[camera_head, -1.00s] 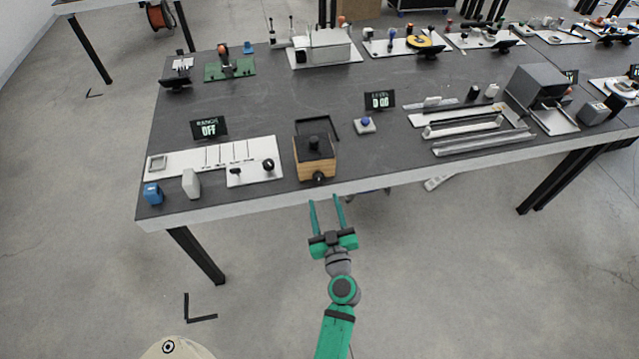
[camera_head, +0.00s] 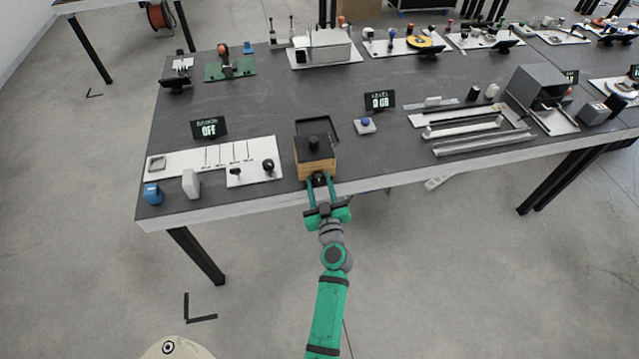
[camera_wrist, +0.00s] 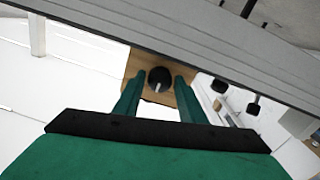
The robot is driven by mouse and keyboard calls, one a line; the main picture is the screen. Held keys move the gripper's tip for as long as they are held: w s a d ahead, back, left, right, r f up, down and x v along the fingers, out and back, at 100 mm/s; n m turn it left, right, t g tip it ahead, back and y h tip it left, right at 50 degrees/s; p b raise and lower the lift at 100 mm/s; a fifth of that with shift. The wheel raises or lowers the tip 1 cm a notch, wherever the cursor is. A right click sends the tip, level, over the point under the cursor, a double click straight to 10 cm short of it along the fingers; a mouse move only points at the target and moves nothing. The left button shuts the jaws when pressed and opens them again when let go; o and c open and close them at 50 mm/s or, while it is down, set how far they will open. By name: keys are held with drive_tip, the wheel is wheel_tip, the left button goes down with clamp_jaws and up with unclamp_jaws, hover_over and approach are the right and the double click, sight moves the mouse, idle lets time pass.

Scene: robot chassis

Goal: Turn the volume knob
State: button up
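The volume knob (camera_wrist: 160,78) is a round black knob with a pale mark on the front of a small wooden box (camera_head: 318,168) with a black top. The box stands at the near edge of the dark table. My gripper (camera_head: 319,177) is at the front of the box, its teal fingers on either side of the knob. In the wrist view my gripper (camera_wrist: 158,88) is open, with gaps between both fingers and the knob. In the head view the knob is partly hidden by the fingers.
A display (camera_head: 380,100) reading "0 dB" stands behind the box, near a small blue-buttoned block (camera_head: 365,125). A white panel (camera_head: 215,160) with a black knob lies left of the box. Metal rails (camera_head: 470,130) lie to the right. The floor before the table is clear.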

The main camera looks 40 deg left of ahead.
drive_tip(key=c, duration=0.6)
drive_tip(key=shift+m, duration=0.4)
drive_tip(key=m, duration=1.1)
drive_tip(key=shift+m, duration=0.3)
drive_tip(key=o, duration=1)
drive_tip(key=shift+d, duration=0.1)
